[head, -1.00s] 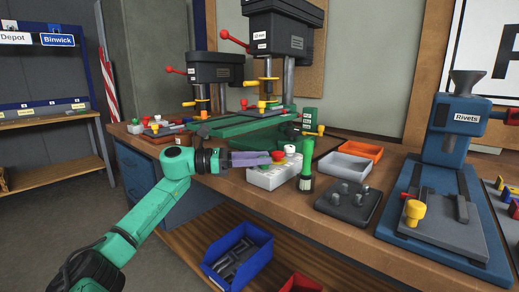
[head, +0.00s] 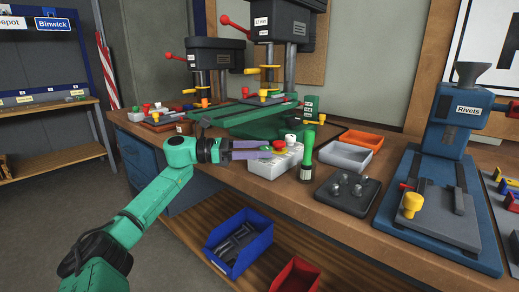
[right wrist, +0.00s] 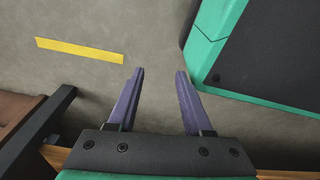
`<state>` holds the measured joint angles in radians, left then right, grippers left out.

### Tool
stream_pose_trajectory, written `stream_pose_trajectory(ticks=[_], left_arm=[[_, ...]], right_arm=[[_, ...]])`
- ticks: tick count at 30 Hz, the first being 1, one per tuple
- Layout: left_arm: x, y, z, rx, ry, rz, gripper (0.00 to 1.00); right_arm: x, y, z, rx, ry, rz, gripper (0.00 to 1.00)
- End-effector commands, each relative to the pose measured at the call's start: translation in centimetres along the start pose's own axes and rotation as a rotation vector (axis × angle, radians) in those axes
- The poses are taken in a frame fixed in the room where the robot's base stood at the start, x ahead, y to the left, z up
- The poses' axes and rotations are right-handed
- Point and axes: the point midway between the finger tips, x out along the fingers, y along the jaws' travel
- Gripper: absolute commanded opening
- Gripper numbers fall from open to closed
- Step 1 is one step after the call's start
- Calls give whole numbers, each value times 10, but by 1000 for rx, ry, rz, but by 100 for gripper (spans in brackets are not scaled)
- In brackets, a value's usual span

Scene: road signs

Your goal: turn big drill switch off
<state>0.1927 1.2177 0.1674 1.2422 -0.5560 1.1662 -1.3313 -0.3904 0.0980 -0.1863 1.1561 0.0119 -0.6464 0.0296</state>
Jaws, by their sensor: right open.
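The big drill press (head: 283,22) stands at the back of the bench on a green base. A pale switch box (head: 262,168) with red and green buttons sits in front of it. A red button (head: 290,138) shows on the box's far right part. My left gripper (head: 268,149) has its purple fingers over the box, slightly apart, with their tips by the coloured buttons; the fingers hide part of the box top. Contact cannot be told. My right gripper (right wrist: 160,75) is open and empty above the floor in the right wrist view.
Nearby are a dark tray with knobs (head: 347,192), a grey bin (head: 345,155), an orange bin (head: 362,139) and the blue rivet press (head: 455,130). A smaller drill (head: 203,58) stands at left.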

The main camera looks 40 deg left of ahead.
Motion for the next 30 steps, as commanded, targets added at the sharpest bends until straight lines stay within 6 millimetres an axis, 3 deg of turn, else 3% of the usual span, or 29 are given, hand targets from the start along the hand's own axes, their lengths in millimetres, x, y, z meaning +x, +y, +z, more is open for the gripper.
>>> stream_pose_trajectory(ticks=[8, 11, 21, 25, 30], left_arm=[[-9, 1, -1, 1, -1, 3, 71], [-27, 1, -3, 0, -1, 5, 71], [-122, 0, -1, -2, -2, 4, 71], [-142, 0, 0, 1, -1, 3, 71], [-147, 0, 0, 1, -1, 1, 71]], right_arm=[[2, 0, -1, 2, -7, 0, 50], [-4, -1, -18, 7, 7, -2, 50], [-24, -2, -43, 20, 9, -6, 50], [-26, -3, -44, 21, 10, -6, 50], [-27, -3, -45, 21, 9, -6, 50]])
